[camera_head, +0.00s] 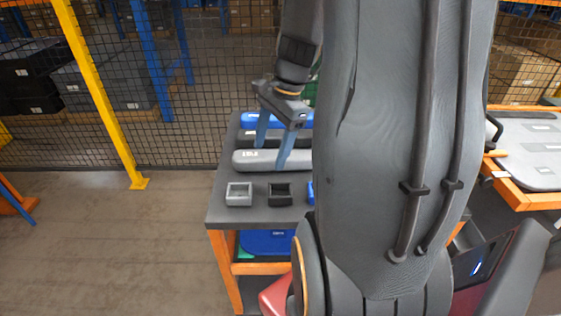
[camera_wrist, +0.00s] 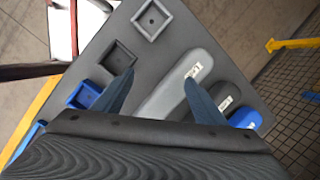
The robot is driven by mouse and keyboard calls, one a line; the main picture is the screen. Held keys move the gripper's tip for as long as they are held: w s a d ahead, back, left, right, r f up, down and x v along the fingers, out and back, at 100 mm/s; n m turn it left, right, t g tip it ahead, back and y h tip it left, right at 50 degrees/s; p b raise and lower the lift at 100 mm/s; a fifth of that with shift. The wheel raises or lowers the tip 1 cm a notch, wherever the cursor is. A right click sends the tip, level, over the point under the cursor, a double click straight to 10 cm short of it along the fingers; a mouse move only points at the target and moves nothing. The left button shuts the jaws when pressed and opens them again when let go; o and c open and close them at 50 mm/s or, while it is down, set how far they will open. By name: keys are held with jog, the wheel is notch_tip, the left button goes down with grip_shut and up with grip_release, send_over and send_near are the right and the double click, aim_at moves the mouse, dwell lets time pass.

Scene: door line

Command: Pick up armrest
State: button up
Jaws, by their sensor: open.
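A light grey armrest (camera_head: 252,163) lies flat on the dark top of a cart (camera_head: 222,196). Behind it are a dark armrest (camera_head: 246,138) and a blue armrest (camera_head: 248,119). My gripper (camera_head: 270,157) is open and empty, with its blue fingers pointing down over the grey armrest. In the wrist view the grey armrest (camera_wrist: 168,95) shows between and beyond my fingertips (camera_wrist: 158,76). The dark armrest (camera_wrist: 222,94) and blue armrest (camera_wrist: 247,118) lie to the right of the fingers. I cannot tell whether the fingers touch anything. My arm hides the cart's right part in the head view.
A light grey square box (camera_head: 239,194), a dark one (camera_head: 279,194) and a blue one (camera_head: 310,190) stand along the cart's front. A mesh fence (camera_head: 200,90) with a yellow post (camera_head: 100,95) stands behind. Another orange-edged table (camera_head: 530,155) is at right. Floor at left is clear.

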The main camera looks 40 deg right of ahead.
jog(key=d+m, duration=0.4)
jog(key=d+r+m+t+y, duration=0.1)
jog(key=d+m, duration=0.1)
jog(key=shift+d+m, duration=0.3)
jog(key=shift+d, duration=0.1)
jog(key=shift+w+f, duration=0.1)
jog(key=shift+f, duration=0.05)
jog(key=shift+d+p+x, duration=0.2)
jog(key=shift+p+x, duration=0.3)
jog(key=shift+x, duration=3.15)
jog(key=shift+f, duration=0.3)
jog(key=shift+w, duration=0.1)
jog(key=c, duration=1.4)
jog(key=shift+r, duration=0.1)
notch_tip(320, 180, up, 10)
jog(key=shift+r+b, duration=0.25)
jog(key=shift+b, duration=0.25)
